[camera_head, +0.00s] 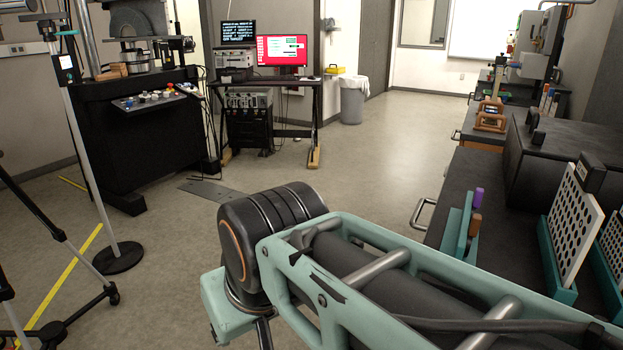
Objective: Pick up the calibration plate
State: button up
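A white plate with a grid of dark round dots (570,236), which looks like the calibration plate, stands upright in a teal base (556,289) on the dark bench at the right. A second, similar dotted plate (613,242) stands to its right, cut off by the picture edge. My pale green and black arm crosses the foreground, left of and in front of the plates. My gripper is out of the picture, so its state does not show.
The dark bench (445,235) runs along the right, with a teal holder (456,235) with purple and brown handles and a black box (560,135) on it. Tripod legs (60,235) and a dark machine (150,120) stand at the left. The middle floor is clear.

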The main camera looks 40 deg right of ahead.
aim_at(575, 219)
jog(key=j+z, duration=0.1)
jog(key=z, duration=1.15)
jog(key=k+l, duration=0.05)
